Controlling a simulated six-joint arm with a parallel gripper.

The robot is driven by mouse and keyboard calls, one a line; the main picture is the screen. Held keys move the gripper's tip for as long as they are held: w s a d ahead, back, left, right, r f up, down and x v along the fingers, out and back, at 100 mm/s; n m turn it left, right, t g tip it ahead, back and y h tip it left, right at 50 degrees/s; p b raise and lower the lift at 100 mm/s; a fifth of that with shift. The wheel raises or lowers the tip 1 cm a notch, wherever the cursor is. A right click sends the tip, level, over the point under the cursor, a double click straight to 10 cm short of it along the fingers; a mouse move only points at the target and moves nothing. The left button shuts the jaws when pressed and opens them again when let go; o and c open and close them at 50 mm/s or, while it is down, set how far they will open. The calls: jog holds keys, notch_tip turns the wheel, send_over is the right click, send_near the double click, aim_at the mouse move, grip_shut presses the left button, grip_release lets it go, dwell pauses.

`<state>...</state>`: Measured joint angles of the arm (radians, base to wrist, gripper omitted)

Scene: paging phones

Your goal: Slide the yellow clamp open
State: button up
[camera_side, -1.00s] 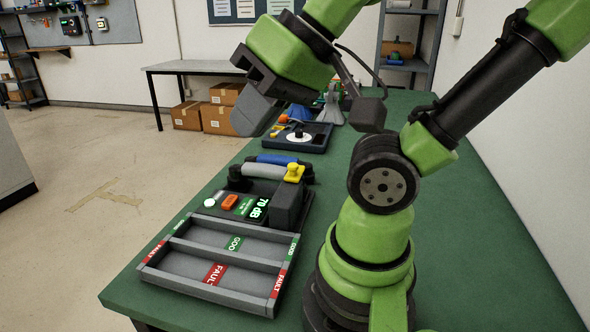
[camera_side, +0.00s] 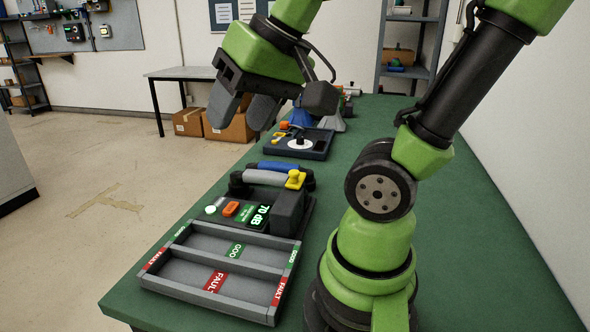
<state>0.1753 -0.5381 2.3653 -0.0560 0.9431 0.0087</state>
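The yellow clamp (camera_side: 295,179) sits on the right part of the dark test device, by the grey block next to the "70 dB" display (camera_side: 258,217). A grey handset (camera_side: 266,177) lies across the device to the clamp's left, and a blue handset (camera_side: 280,167) lies just behind it. My gripper (camera_side: 240,118) is in the air above and behind the device, apart from the clamp. Its two grey fingers point down and stand apart, with nothing seen between them.
A grey tray (camera_side: 190,288) with GOOD and FAULT compartments is in front of the device. An orange button (camera_side: 231,209) is on the device's face. A dark fixture (camera_side: 318,149) with a white disc stands farther back. The green table (camera_side: 470,260) is bare on the right.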

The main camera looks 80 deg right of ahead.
jog(key=w+d+f+m+g+h, duration=0.1)
jog(key=w+d+f+m+g, duration=0.1)
jog(key=d, duration=0.4)
jog(key=w+d+f+m+g, duration=0.1)
jog(key=w+d+m, duration=0.15)
jog(key=d, duration=0.35)
jog(key=m+g, duration=0.3)
jog(key=m, duration=0.2)
send_near(294, 171)
jog(key=shift+n, duration=0.25)
notch_tip(294, 171, down, 9)
jog(key=shift+d+r, duration=0.1)
jog(key=shift+r, duration=0.05)
